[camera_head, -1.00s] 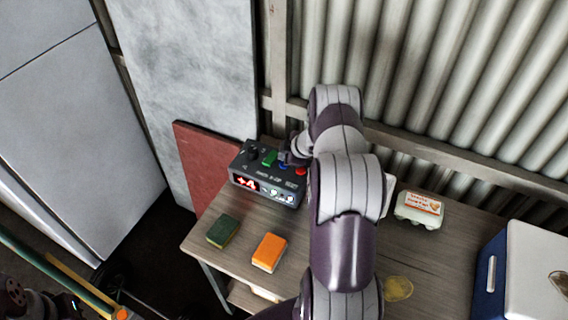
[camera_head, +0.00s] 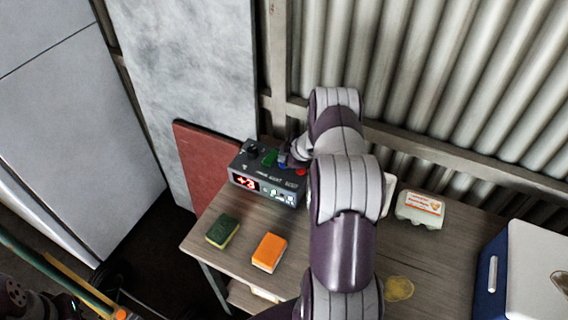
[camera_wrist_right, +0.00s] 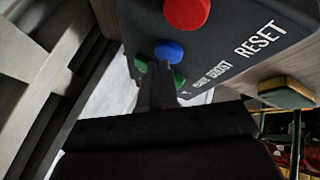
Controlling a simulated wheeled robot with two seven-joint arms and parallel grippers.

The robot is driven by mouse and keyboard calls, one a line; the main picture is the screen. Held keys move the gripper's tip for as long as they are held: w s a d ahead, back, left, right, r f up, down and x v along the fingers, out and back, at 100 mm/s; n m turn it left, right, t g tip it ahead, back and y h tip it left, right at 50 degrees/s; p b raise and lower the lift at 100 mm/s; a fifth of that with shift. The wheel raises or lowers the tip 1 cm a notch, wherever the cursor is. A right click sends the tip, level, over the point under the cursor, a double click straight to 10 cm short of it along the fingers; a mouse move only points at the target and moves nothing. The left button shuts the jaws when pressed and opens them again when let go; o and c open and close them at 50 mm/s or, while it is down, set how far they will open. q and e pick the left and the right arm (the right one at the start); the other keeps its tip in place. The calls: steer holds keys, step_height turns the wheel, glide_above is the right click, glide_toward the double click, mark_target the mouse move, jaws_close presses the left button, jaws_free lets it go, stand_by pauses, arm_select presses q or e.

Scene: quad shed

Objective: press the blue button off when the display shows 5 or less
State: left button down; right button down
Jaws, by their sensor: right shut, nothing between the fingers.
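A dark grey control box (camera_head: 240,166) stands at the back left of the table. Its red display (camera_head: 245,183) reads +3. A green button (camera_head: 270,158) and a red button (camera_head: 301,172) show on its top, with a bit of the blue button (camera_head: 283,164) between them. My right gripper (camera_head: 287,158) is shut and empty, with its tips over the box at the blue button. In the right wrist view the blue button (camera_wrist_right: 169,50) lies just beyond the fingertips (camera_wrist_right: 157,76). I cannot tell whether they touch it. My left gripper is not in view.
A dark green sponge (camera_head: 222,231) and an orange sponge (camera_head: 269,252) lie in front of the box on the wooden table (camera_head: 205,215). An egg carton (camera_head: 420,210) and a blue-and-white cooler (camera_head: 520,270) stand to the right. A corrugated wall rises behind.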

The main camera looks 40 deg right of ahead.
steer(key=shift+f, duration=0.25)
stand_by(0.5)
steer(key=shift+r+p, duration=0.8)
steer(key=shift+r, duration=0.05)
step_height(320, 180, up, 5)
steer(key=p, duration=0.5)
steer(key=shift+r, duration=0.1)
stand_by(0.4)
